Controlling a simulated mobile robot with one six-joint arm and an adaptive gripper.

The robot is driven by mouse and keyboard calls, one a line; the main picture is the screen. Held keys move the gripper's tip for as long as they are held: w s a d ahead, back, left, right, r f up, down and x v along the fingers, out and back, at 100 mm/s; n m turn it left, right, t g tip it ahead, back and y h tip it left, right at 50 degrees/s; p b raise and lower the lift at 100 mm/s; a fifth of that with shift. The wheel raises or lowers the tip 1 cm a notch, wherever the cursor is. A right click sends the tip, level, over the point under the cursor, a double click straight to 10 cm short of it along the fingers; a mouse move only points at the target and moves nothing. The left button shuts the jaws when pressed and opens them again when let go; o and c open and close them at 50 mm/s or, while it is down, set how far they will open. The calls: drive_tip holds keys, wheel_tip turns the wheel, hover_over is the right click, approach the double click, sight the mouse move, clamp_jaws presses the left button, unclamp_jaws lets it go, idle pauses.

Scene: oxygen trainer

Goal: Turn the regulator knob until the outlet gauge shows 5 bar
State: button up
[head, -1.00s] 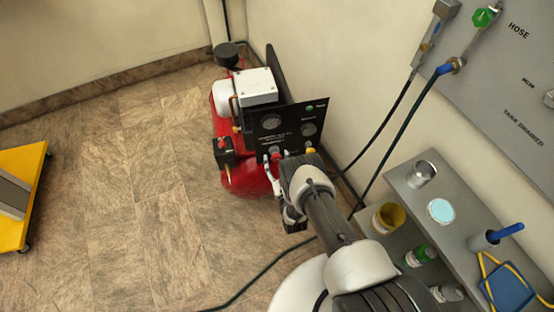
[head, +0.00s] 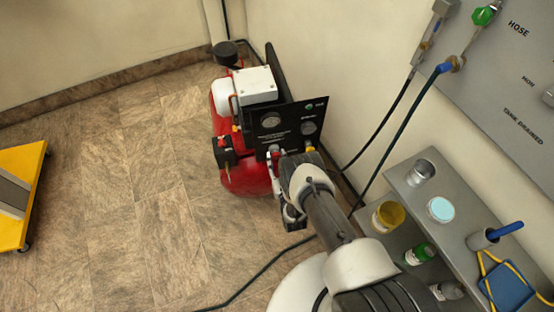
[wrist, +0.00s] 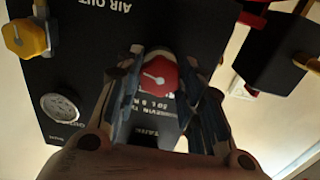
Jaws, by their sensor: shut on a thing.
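The red regulator knob (wrist: 159,75) with a white pointer mark is on the black panel (wrist: 95,40) in the wrist view. My gripper (wrist: 163,66) is shut on it, one finger on each side. A round white-faced gauge (wrist: 60,108) is left of the knob in that view; its reading is too small to make out. In the head view the panel (head: 288,136) stands on the red compressor (head: 245,182) and carries two gauges, a left one (head: 271,121) and a right one (head: 308,128). My wrist hides the gripped knob there.
A yellow knob (wrist: 25,38) sits by the AIR OUT label. A black box (wrist: 285,50) with red and yellow fittings is at the right of the wrist view. A grey shelf (head: 455,222) with cans stands at the right. A yellow cart (head: 25,165) is far left; the floor between is clear.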

drive_tip(key=m, duration=0.4)
drive_tip(key=shift+m, duration=0.3)
drive_tip(key=shift+r+m, duration=0.1)
drive_tip(key=shift+m, duration=1.7)
drive_tip(key=o, duration=1.1)
drive_tip(key=shift+c, duration=0.2)
drive_tip(key=v, duration=0.7)
drive_tip(key=shift+s, duration=0.25)
